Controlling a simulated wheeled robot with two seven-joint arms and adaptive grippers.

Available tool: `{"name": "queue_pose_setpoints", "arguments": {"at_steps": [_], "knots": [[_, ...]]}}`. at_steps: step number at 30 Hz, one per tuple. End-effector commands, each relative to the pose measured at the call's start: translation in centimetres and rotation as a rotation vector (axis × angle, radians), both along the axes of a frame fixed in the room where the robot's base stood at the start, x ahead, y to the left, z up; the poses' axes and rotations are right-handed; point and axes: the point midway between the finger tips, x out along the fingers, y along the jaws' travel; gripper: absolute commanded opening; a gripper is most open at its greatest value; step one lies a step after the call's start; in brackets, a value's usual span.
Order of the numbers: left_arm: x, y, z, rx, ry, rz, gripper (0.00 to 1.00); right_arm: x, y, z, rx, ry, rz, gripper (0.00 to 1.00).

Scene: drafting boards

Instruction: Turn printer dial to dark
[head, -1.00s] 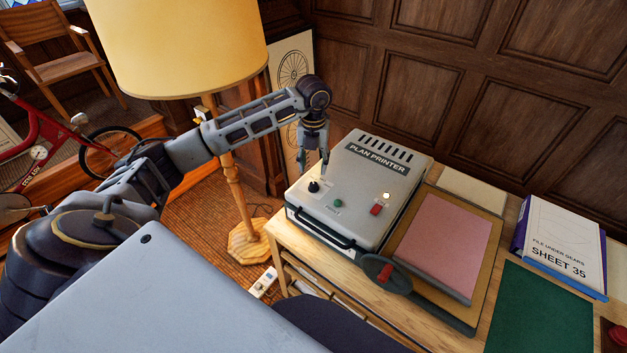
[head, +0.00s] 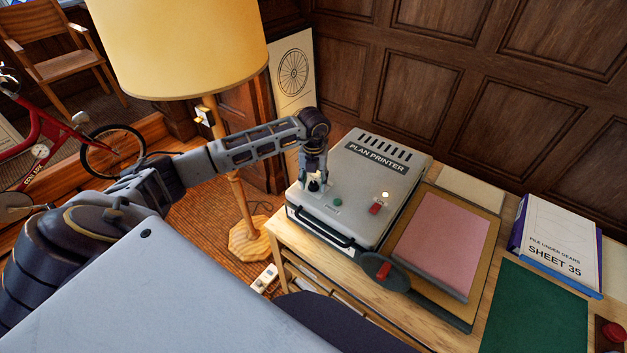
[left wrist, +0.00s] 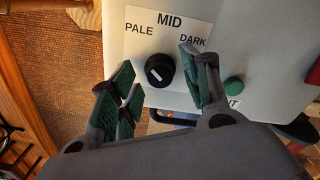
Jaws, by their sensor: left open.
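The plan printer (head: 357,200) is a pale grey box on the wooden desk, with its dial (head: 313,187) at the near left of its top. In the left wrist view the black dial (left wrist: 160,70) sits on a white label (left wrist: 143,40) reading PALE, MID and DARK. My left gripper (head: 314,181) points down over the dial. It is open, its green-padded fingers (left wrist: 157,68) on either side of the dial with gaps showing. My right gripper is out of view.
A green button (head: 337,202), a red switch (head: 376,209) and a lit lamp (head: 386,195) are on the printer's top. A pink-sheeted board (head: 445,240) lies to its right. A floor lamp (head: 180,50) stands behind my left arm.

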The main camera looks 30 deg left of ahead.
Motion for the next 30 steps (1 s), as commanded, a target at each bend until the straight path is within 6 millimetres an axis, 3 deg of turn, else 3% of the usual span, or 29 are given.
{"name": "queue_pose_setpoints", "arguments": {"at_steps": [3,14,30], "knots": [[0.0,0.0,0.0,0.000,0.000,0.000,0.46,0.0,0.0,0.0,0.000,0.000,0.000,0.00],[0.0,0.0,0.0,0.000,0.000,0.000,0.00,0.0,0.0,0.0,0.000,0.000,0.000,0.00],[0.1,0.1,0.0,0.000,-0.003,-0.107,0.00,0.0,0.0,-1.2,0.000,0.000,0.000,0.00]]}}
